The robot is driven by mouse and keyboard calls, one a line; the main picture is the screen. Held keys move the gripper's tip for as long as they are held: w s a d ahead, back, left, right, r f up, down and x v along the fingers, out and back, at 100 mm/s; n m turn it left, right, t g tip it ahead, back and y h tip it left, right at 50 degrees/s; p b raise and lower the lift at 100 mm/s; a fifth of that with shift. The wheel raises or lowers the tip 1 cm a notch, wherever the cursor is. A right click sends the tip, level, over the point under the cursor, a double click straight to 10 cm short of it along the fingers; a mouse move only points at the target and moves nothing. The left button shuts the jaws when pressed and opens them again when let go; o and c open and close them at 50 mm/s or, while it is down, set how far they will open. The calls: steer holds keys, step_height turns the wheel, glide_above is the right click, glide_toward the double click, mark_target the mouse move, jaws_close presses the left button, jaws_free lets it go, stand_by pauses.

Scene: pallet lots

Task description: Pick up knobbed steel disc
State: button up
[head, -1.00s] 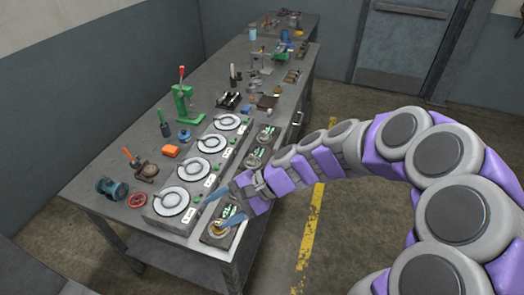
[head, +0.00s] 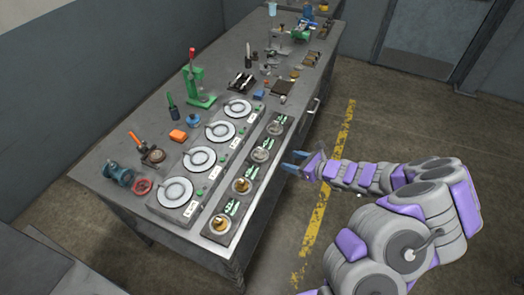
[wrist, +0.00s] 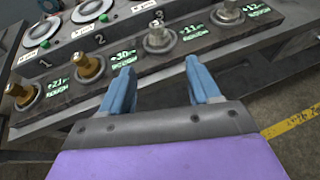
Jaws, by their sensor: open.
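Two knobbed steel discs, the farther (head: 274,128) and the nearer (head: 260,155), sit in the dark strip along the bench's right edge. In the wrist view, one steel disc (wrist: 158,39) is ahead between my fingers and the other (wrist: 228,13) is farther right. Two brass-knobbed discs (head: 242,186) (head: 220,224) sit nearer in the same strip. My gripper (head: 293,161) is open and empty just off the bench's right edge, apart from the discs. Its blue fingers also show in the wrist view (wrist: 159,76).
Beside the strip, a grey panel carries several round white plates (head: 200,158) with green buttons. Green numbered displays (wrist: 123,56) lie between the discs. A green press (head: 198,87) and a red handwheel (head: 141,187) stand farther left. The floor right of the bench is open.

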mark_target(263, 152)
steer(key=b+x, duration=0.2)
steer(key=x, duration=0.8)
steer(key=shift+w+a+f+b, duration=0.1)
steer(key=shift+w+a+b, duration=0.1)
steer(key=shift+b, duration=0.1)
steer(key=shift+a+r+b+x, duration=0.15)
steer(key=shift+b+x, duration=0.1)
steer(key=shift+x, duration=0.65)
steer(key=shift+a+r+b+x, duration=0.1)
steer(key=shift+r+b+x, duration=0.15)
steer(key=shift+x, duration=0.7)
steer(key=shift+r+b+x, duration=0.1)
steer(key=shift+b+x, duration=0.2)
steer(key=shift+x, duration=0.6)
steer(key=shift+f, duration=0.1)
jaws_close()
